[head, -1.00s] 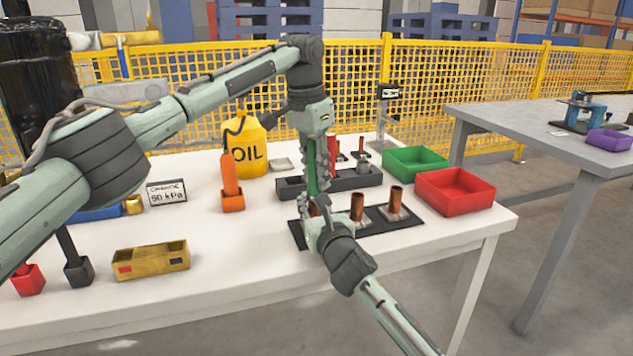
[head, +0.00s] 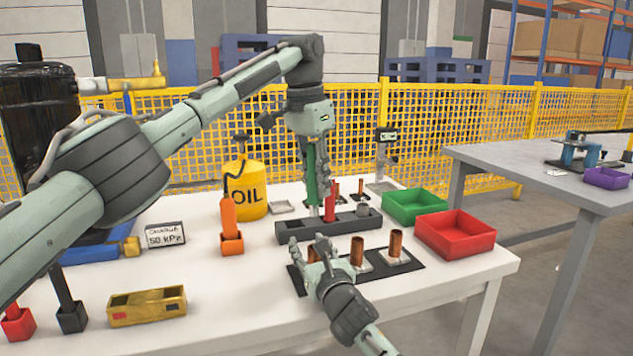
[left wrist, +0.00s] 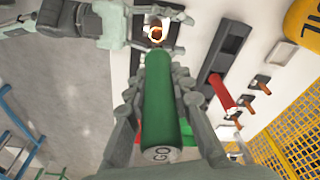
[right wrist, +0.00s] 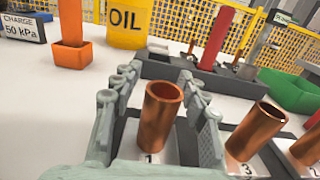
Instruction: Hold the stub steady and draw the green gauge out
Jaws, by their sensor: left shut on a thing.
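The green gauge (head: 312,182) is upright in my left gripper (head: 316,178), clear above the stubs. In the left wrist view, its end marked GO (left wrist: 160,153) faces the camera and its far end points toward a copper stub (left wrist: 156,33). My left gripper is shut on the gauge's body. The copper stub numbered 1 (right wrist: 160,115) stands upright with an open, empty mouth in the right wrist view. My right gripper (head: 318,251) has its fingers (right wrist: 156,85) on either side of this stub, with visible gaps. In the head view, the fingers partly hide the stub.
Two more stubs (head: 357,250) (head: 395,244) stand on the dark strip. Behind is a dark holder (head: 345,227) with a red gauge (head: 330,207). Green (head: 415,206) and red (head: 455,236) bins are at right. An orange piece (head: 229,218) and OIL can (head: 246,192) stand left.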

